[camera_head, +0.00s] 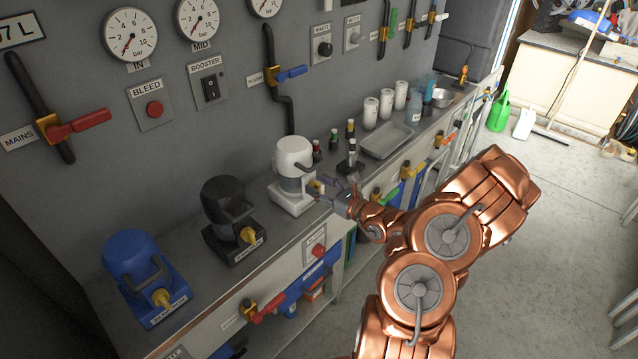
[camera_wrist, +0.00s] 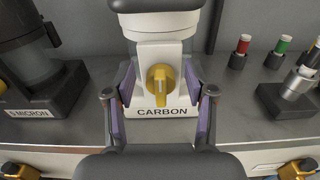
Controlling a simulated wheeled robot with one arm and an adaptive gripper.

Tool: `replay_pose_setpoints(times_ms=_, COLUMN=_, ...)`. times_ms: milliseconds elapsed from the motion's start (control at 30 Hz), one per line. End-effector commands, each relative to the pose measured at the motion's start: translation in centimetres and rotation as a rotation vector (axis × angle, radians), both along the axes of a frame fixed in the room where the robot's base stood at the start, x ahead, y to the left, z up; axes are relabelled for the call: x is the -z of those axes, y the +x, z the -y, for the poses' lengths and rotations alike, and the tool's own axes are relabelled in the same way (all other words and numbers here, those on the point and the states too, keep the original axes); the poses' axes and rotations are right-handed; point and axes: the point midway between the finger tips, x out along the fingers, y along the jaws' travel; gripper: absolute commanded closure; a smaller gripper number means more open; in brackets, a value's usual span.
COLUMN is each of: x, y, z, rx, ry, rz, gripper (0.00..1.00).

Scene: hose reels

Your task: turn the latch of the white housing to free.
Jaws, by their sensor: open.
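The white housing (camera_head: 292,172) stands on the bench, between the black housing and a row of small bottles. In the wrist view the white housing (camera_wrist: 160,55) is straight ahead, with a CARBON label on its base. Its yellow latch (camera_wrist: 160,84) is on the front, with its grip pointing down. My gripper (camera_wrist: 161,97) is open, its purple-padded fingers to the left and right of the latch and apart from it. In the head view my gripper (camera_head: 334,192) is at the front right of the white housing and partly covers the latch.
The black housing (camera_head: 228,210) and blue housing (camera_head: 140,268) stand to the left on the bench. Small bottles (camera_head: 350,130) and a grey tray (camera_head: 387,140) are to the right. Valve handles (camera_head: 265,309) stick out along the bench front. The wall stands close behind.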

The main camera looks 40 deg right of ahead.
Motion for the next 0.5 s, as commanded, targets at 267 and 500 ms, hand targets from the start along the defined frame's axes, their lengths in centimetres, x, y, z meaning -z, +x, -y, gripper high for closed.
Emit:
replay_pose_setpoints(times_ms=267, x=-0.01, y=0.65, z=-0.19, rx=0.0, ry=-0.001, rz=0.0, gripper=0.45)
replay_pose_setpoints(times_ms=500, x=-0.01, y=0.63, z=-0.16, rx=0.0, ry=-0.001, rz=0.0, gripper=0.52)
